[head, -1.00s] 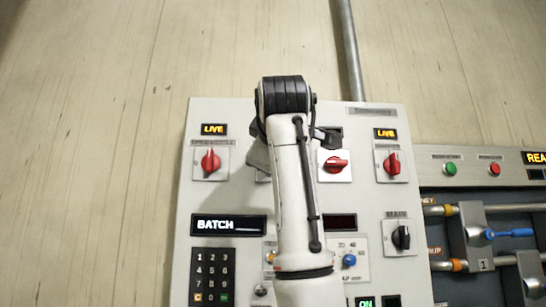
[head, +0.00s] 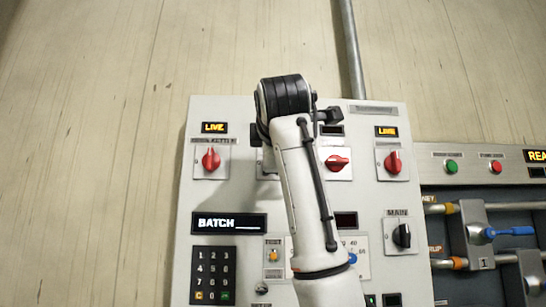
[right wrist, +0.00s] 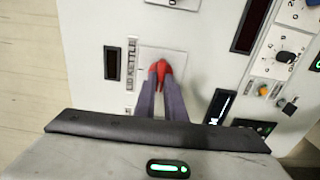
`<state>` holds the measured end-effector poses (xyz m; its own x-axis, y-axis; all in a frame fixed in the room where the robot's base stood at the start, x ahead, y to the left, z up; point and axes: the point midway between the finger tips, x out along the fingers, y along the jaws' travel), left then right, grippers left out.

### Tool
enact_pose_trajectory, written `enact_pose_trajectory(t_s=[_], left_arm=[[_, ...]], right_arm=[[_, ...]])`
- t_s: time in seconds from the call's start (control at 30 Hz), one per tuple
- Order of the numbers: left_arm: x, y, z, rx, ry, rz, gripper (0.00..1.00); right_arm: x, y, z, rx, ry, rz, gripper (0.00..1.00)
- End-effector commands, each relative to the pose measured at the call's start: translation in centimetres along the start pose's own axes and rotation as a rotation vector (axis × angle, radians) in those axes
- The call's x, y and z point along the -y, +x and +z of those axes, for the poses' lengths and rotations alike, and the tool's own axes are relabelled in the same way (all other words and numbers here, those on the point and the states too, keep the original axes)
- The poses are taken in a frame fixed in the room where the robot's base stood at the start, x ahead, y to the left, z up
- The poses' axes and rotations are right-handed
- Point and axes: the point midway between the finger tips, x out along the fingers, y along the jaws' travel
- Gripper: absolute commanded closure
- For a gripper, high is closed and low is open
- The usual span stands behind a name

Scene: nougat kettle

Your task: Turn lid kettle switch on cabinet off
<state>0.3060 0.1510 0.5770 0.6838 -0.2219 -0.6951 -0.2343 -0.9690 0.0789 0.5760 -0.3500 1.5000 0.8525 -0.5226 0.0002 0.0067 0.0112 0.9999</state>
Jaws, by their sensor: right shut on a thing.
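The lid kettle switch is a red knob (right wrist: 161,66) on a pale square plate beside the label LID KETTLE (right wrist: 131,64) in the right wrist view. Its long side points up in that picture, which is sideways across the panel. The small window (right wrist: 112,62) beyond the label is dark. My right gripper (right wrist: 161,80) has its two grey fingers shut on the knob. In the head view my right arm hides this knob and the fingers. My left gripper is not in view.
The cabinet panel (head: 365,185) holds other red knobs: one at left (head: 211,159) and one at far right (head: 393,162) under lit LIVE signs, and one sideways (head: 337,162) under a dark window. A keypad (head: 213,275) sits lower left. Pipes and valves stand at right.

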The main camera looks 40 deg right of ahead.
Motion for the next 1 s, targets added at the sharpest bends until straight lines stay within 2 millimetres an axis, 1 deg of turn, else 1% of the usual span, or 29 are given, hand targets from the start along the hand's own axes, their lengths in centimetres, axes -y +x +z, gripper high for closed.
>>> enact_pose_trajectory(t_s=[0.3, 0.33, 0.4, 0.43, 0.77, 0.87, 1.0], left_arm=[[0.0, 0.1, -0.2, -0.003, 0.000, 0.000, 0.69], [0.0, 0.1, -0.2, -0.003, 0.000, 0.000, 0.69], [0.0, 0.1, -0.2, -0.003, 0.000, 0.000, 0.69], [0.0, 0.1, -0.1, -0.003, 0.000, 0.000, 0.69], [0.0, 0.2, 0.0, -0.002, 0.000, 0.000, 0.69], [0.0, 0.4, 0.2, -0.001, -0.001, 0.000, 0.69], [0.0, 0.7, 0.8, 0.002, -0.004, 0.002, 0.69]], right_arm=[[0.2, 0.0, -0.1, -0.002, -0.006, -0.005, 1.00], [0.2, 0.0, -0.1, -0.002, -0.006, -0.005, 0.87], [0.2, 0.0, -0.1, -0.001, -0.006, -0.004, 0.75], [0.2, 0.0, -0.1, -0.001, -0.005, -0.004, 0.71], [0.1, -0.3, -0.1, -0.001, -0.003, 0.000, 0.71], [0.0, -1.3, -0.1, -0.001, -0.002, 0.003, 0.71], [0.1, -3.9, -0.1, -0.002, -0.002, 0.003, 0.71]])
